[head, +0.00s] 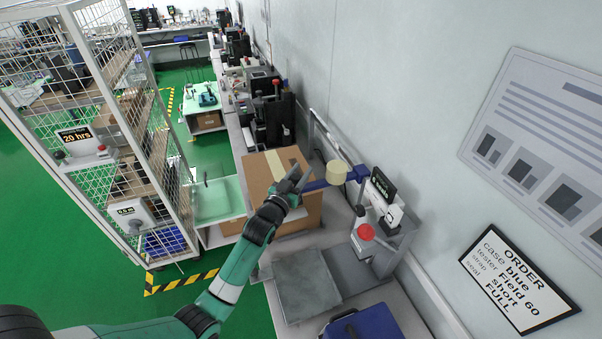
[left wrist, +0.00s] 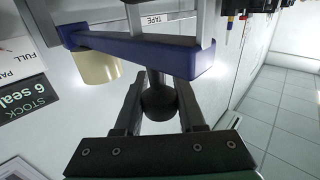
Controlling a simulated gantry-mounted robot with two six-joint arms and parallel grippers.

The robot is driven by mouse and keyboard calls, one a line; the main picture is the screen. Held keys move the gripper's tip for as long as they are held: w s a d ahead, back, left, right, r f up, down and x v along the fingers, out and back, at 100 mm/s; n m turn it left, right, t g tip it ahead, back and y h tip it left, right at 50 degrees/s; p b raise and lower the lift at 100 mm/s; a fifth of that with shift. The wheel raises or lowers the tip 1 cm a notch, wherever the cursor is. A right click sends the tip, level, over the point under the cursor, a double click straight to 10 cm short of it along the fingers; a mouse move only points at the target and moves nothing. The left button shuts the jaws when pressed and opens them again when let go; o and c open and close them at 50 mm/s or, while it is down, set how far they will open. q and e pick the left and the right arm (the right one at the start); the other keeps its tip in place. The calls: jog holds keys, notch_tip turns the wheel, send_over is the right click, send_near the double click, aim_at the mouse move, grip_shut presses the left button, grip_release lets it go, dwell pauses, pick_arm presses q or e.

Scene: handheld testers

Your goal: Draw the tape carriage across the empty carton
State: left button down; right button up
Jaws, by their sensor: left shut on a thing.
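The tape carriage is a blue arm (head: 357,173) with a cream tape roll (head: 336,173) on it, at the right side of the carton. In the left wrist view the carriage's blue bar (left wrist: 140,50) crosses above my fingers, with the roll (left wrist: 95,66) at its left. My left gripper (head: 296,182) is at the carton's right side and is shut on the carriage's black ball knob (left wrist: 160,99). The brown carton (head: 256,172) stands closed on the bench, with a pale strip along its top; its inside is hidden. My right gripper is out of view.
A grey plate (head: 305,284) and a blue case (head: 362,325) lie nearer on the bench. A device with a red knob (head: 366,232) stands right of the plate. A wall runs along the right, and a wire cage (head: 110,110) stands left.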

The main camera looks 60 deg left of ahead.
pick_arm(q)
jog(key=shift+d, duration=0.25)
jog(key=shift+a, duration=0.1)
jog(key=c, duration=0.5)
grip_release()
jog(key=shift+s, duration=0.1)
jog(key=shift+s+d, duration=0.3)
jog(key=p+v, duration=0.1)
jog(key=v, duration=0.9)
jog(key=shift+s+d+p, duration=0.25)
jog(key=shift+p, duration=0.15)
